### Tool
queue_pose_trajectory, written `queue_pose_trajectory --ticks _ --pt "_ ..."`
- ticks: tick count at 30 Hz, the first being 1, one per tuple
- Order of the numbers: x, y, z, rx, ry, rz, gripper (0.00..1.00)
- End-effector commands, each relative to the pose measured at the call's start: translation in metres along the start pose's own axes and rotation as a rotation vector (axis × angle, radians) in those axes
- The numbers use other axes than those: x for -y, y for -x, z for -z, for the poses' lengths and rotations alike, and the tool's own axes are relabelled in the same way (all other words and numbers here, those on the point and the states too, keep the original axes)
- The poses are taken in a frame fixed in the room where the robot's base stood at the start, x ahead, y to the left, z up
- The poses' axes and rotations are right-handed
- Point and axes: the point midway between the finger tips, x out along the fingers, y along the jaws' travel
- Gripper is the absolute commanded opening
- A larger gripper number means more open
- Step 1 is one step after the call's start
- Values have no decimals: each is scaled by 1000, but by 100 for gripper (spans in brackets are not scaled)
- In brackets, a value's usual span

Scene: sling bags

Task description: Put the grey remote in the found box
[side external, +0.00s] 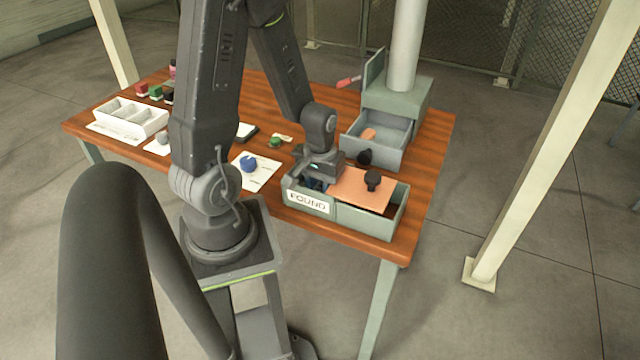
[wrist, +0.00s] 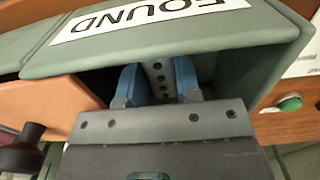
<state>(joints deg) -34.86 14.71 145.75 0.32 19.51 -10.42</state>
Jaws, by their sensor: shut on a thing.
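The found box (side external: 365,222) is a grey-green box at the table's front right edge, with a white FOUND label (side external: 308,201). In the wrist view its labelled wall (wrist: 240,38) runs across the top. My gripper (side external: 314,182) points down into the uncovered left part of the box. Its blue fingers (wrist: 160,82) are shut on the grey remote (wrist: 158,72), a narrow grey piece with a row of dark buttons. The remote's lower end is hidden, so I cannot tell whether it touches the box floor.
An orange panel (side external: 345,187) with a black knob (side external: 373,178) covers the box's right part. Behind stands an open grey-green drawer (side external: 385,148) with an orange item inside. A blue item (side external: 248,164) lies on paper to the left. A white divided tray (side external: 130,117) is at far left.

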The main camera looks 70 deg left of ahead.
Motion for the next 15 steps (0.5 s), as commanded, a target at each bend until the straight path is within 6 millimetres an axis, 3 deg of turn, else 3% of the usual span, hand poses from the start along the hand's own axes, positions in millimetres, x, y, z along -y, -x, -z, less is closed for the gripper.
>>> queue_pose_trajectory --ticks 2,3,5,15 --pt "0 -3 0 1 0 0 7" --pt "0 -2 0 1 0 0 35" --pt "0 -2 0 0 0 0 41" --pt "0 2 0 -1 0 0 42"
